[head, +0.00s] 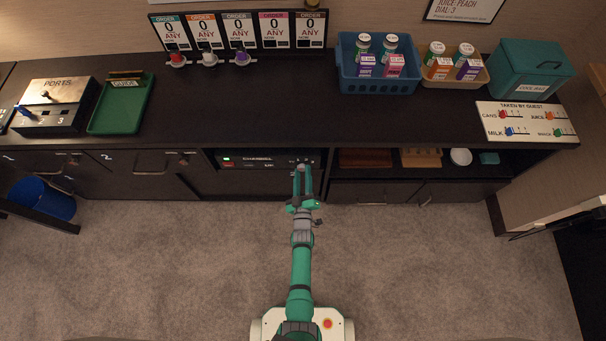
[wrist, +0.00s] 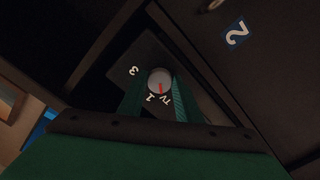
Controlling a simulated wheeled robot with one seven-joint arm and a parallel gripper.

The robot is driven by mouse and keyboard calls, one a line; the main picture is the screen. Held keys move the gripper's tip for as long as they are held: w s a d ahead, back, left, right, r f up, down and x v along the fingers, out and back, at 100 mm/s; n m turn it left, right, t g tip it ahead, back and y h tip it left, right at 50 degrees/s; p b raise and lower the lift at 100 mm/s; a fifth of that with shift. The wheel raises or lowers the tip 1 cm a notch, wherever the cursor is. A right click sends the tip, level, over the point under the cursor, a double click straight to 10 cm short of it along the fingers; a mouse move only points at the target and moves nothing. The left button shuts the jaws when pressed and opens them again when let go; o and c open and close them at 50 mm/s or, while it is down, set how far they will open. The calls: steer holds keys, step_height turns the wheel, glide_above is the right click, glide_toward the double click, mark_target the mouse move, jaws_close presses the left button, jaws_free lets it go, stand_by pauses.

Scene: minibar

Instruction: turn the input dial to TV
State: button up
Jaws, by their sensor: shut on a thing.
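The input dial (wrist: 159,80) is a small round grey knob on a dark panel, with a red pointer mark on its face. In the wrist view the red mark points down, towards the printed "TV" and "1" labels; I cannot tell exactly which. A "3" is printed to its upper left. My gripper (wrist: 158,92) is shut on the dial, one green finger on each side. In the head view my gripper (head: 302,172) reaches the right end of the black channel box (head: 258,160) under the counter; the dial is too small to make out there.
The counter edge overhangs the box. The carpet around my base is clear.

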steer(key=shift+w+r+n, duration=0.15)
steer(key=shift+n, duration=0.15)
steer(key=o, duration=1)
steer(key=shift+a, duration=0.1)
steer(key=shift+o, duration=0.2)
steer(key=shift+s, duration=0.2)
steer(key=shift+s, duration=0.5)
steer(key=s, duration=0.9)
steer(key=shift+s, duration=0.35)
